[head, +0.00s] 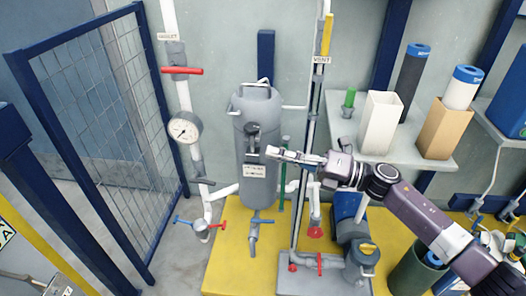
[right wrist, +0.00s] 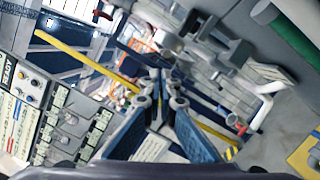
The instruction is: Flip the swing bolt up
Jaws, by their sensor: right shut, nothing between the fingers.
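The grey vessel (head: 258,178) stands upright at the middle of the head view, with a rounded lid and a handle on top. A dark clamp-like part (head: 252,137), which looks like the swing bolt, sits on its front near the lid seam. I cannot tell its exact angle. My right gripper (head: 273,153) reaches in from the right and is shut and empty, in front of the vessel just beside and below this part. I cannot tell whether they touch. In the right wrist view its fingertips (right wrist: 165,88) are together, with grey bracket-like metal (right wrist: 222,42) just beyond.
A gauge (head: 184,129) and a red-handled valve (head: 182,71) are on the left pipe. A vertical vent pipe (head: 309,110) stands close to my right arm. A shelf (head: 430,155) with filter cartridges is at right. A blue mesh fence (head: 95,120) bounds the left.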

